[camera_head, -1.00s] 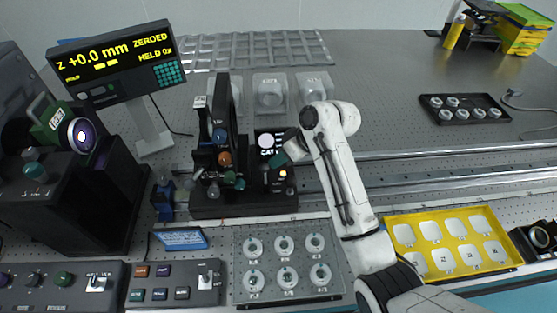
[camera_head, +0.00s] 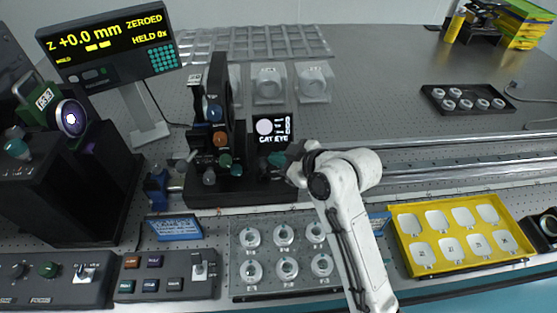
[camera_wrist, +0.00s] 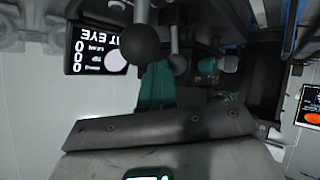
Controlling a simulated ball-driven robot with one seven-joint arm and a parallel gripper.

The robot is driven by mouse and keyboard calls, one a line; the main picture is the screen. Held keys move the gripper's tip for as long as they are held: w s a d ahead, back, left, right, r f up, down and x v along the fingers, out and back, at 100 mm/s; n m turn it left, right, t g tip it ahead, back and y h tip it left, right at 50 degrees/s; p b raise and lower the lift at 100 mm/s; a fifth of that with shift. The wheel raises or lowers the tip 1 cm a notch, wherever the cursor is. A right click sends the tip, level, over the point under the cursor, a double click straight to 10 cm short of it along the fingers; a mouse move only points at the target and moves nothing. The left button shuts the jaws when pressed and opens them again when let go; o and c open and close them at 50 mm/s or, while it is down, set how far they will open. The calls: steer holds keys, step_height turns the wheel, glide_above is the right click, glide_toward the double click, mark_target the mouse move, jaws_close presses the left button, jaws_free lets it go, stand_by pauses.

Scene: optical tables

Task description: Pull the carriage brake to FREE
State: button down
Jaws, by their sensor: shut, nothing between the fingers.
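The black carriage (camera_head: 235,193) stands on the rail left of my arm, with an upright optic mount (camera_head: 217,110) and several knobs. In the wrist view a dark ball-ended lever (camera_wrist: 140,45) hangs close to my gripper, with a second dark knob (camera_wrist: 177,63) just right of it. I cannot tell which is the brake, and no FREE marking is readable. My gripper (camera_head: 277,160), with teal fingertips, is at the carriage's right end, below the CAT EYE screen (camera_head: 272,128). Its teal fingers show in the wrist view (camera_wrist: 155,85), shut and empty, beside the ball. Contact is unclear.
The rail (camera_head: 440,163) runs right from the carriage. A clear plate of round parts (camera_head: 240,290) and a yellow tray (camera_head: 405,262) lie in front. Switch boxes (camera_head: 165,287) and a readout display (camera_head: 107,50) stand left. The table behind is mostly clear.

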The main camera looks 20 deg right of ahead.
steer(key=shift+s+a+f+n+t+b, duration=0.25)
steer(key=shift+s+f+n+t+b, duration=0.4)
steer(key=shift+b, duration=0.85)
steer(key=shift+r+m, duration=0.25)
steer(key=shift+r, duration=0.05)
steer(key=shift+r+p, duration=0.1)
steer(key=shift+p, duration=0.25)
steer(key=shift+r+p, duration=0.65)
steer(key=shift+r, duration=0.1)
steer(key=shift+d, duration=0.1)
